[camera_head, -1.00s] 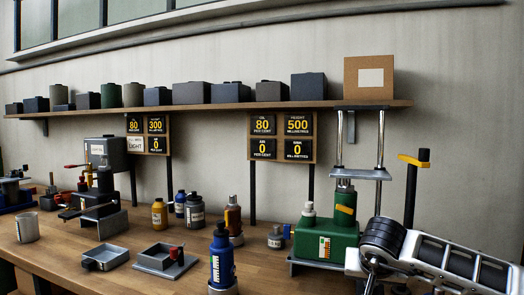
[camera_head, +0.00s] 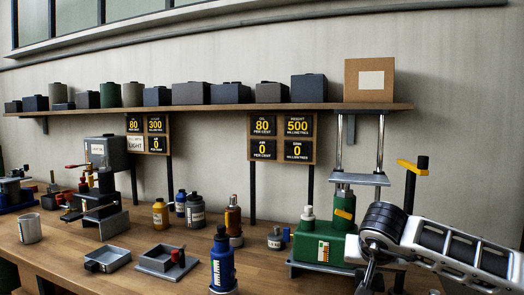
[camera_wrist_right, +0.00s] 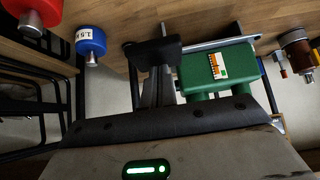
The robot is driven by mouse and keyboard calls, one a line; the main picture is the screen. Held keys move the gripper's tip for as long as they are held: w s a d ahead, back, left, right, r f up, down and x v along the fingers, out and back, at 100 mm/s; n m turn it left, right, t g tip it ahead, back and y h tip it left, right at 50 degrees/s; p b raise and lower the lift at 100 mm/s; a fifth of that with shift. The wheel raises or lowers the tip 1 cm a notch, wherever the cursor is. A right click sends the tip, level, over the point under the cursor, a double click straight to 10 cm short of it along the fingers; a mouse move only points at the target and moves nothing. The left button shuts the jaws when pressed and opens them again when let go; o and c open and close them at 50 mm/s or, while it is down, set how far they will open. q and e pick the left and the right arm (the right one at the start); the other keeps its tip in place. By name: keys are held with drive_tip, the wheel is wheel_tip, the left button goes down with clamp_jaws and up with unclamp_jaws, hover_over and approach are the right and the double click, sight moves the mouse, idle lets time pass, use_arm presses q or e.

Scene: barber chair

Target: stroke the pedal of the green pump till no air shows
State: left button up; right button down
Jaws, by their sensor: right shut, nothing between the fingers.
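The green pump (camera_head: 325,246) stands on the bench at the right in the head view, with a white-capped filler, a yellow lever and an upright ram. It also shows in the wrist view (camera_wrist_right: 222,70). My right gripper (camera_head: 368,276) is shut and empty, pointing down just right of the pump's front. In the wrist view it (camera_wrist_right: 158,85) lies beside the pump, near a dark pad (camera_wrist_right: 153,53). I cannot tell whether that pad is the pedal or whether I touch it. The board (camera_head: 282,137) above reads air 0 per cent, oil 80. My left gripper is out of view.
A blue bottle (camera_head: 222,262), an amber bottle (camera_head: 233,222) and a small grey bottle (camera_head: 276,238) stand left of the pump. Grey trays (camera_head: 107,259) lie further left. A black post with a yellow bar (camera_head: 412,167) rises behind my right arm. A shelf (camera_head: 230,106) runs above.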

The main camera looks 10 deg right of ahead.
drive_tip(key=shift+w+r+p, duration=0.1)
drive_tip(key=shift+r+p, duration=2.2)
drive_tip(key=shift+r, duration=0.85)
drive_tip(key=shift+f, duration=0.1)
